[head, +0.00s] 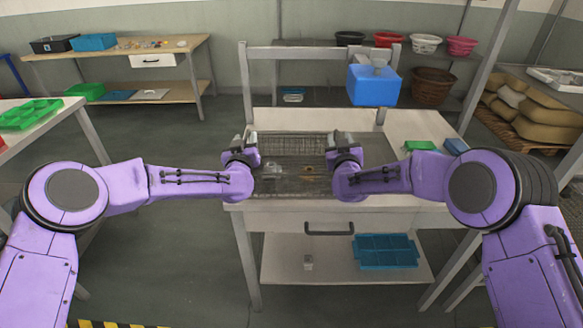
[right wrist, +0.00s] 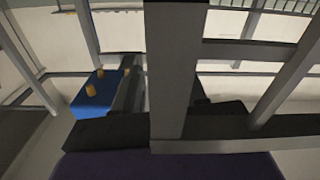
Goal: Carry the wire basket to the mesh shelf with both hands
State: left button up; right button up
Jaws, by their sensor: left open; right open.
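The wire basket (head: 292,143) is a dark mesh tray on the white worktable, between my two grippers. Small items, one clear and one orange-yellow, show in or under its mesh. My left gripper (head: 246,148) is open at the basket's left end. My right gripper (head: 343,150) is open at its right end. My wrists hide parts of both ends, and I cannot tell whether the fingers touch the rim. In the right wrist view grey bars fill the centre and the basket cannot be made out clearly. I cannot clearly identify the mesh shelf.
A blue bin (head: 374,86) hangs or stands at the table's back frame (head: 315,52). A green item (head: 419,146) lies on the table's right part. A blue tray (head: 385,251) sits on the lower shelf. A rear rack holds several pots (head: 425,43). A side bench (head: 150,60) stands back left.

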pick_arm(q)
grip_shut()
pick_arm(e)
grip_shut()
pick_arm(q)
jog(key=shift+r, duration=0.15)
pick_arm(e)
jog(key=shift+r, duration=0.2)
